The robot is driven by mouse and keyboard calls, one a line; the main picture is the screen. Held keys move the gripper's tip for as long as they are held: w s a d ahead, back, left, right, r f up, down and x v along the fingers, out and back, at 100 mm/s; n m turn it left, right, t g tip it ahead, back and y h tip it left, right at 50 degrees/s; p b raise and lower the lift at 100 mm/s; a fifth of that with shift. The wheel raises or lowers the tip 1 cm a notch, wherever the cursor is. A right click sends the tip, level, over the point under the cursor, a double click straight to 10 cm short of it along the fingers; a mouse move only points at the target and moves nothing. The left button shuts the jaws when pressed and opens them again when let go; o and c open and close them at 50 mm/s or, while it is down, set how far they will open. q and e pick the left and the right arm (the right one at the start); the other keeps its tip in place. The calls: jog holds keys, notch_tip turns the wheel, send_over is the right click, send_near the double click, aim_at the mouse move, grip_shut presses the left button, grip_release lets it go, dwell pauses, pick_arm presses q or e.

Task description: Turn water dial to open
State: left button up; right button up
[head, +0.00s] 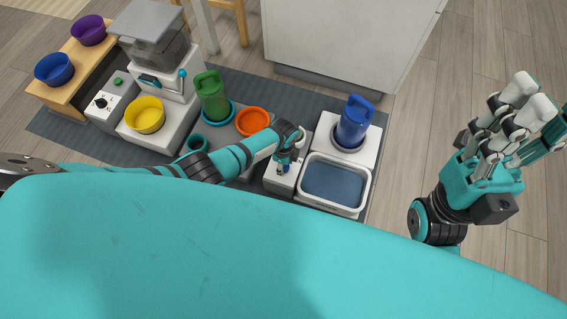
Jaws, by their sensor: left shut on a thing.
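My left gripper (284,168) is shut on a small blue part, which looks like the water dial (286,169), on a white housing (280,184) beside the basin. The gripper covers much of this part, so I cannot tell how far it is turned. The white-rimmed basin (364,192) lies just right of it and has a flat blue-grey inside. A blue bottle (354,122) stands upright on a white base behind the basin. My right gripper (532,98) is raised at the far right, over the floor, open and empty.
A green bottle (211,94), an orange bowl (252,121) and a yellow bowl (145,115) stand left of my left gripper. A control box with a black dial (101,102) and a grey-topped feeder (155,45) stand farther left. A white cabinet (345,40) stands behind. Floor is clear at right.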

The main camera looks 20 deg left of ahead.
dwell(0.3)
pick_arm(q)
jog(key=o, duration=1.1)
jog(key=shift+o, duration=0.2)
jog(key=shift+r, duration=0.1)
notch_tip(320, 180, up, 12)
jog(key=shift+d, duration=0.1)
